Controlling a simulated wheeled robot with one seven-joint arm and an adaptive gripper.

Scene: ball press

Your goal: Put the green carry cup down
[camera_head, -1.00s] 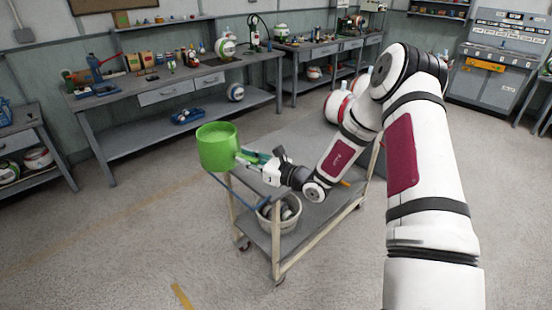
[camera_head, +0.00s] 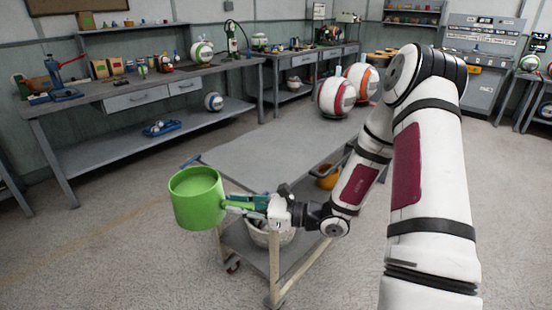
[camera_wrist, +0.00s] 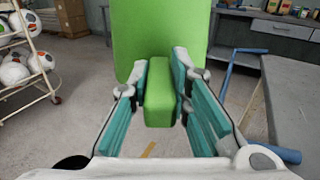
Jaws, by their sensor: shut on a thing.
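The green carry cup (camera_head: 197,200) is upright in the head view, held in the air just off the near left side of the cart. My gripper (camera_head: 232,204) is shut on the cup's handle, to the right of the cup. In the wrist view the cup (camera_wrist: 160,35) fills the top middle, and its green handle (camera_wrist: 159,95) sits between the teal fingers of my gripper (camera_wrist: 162,92). The cup's base is clear of any surface in the head view. The inside of the cup shows only in part.
The grey cart top (camera_head: 275,150) is clear in its near and middle part. Balls, one red and white (camera_head: 336,96), stand at its far end. A blue cart handle (camera_wrist: 240,65) is close to my gripper. A workbench (camera_head: 120,105) stands at the back left.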

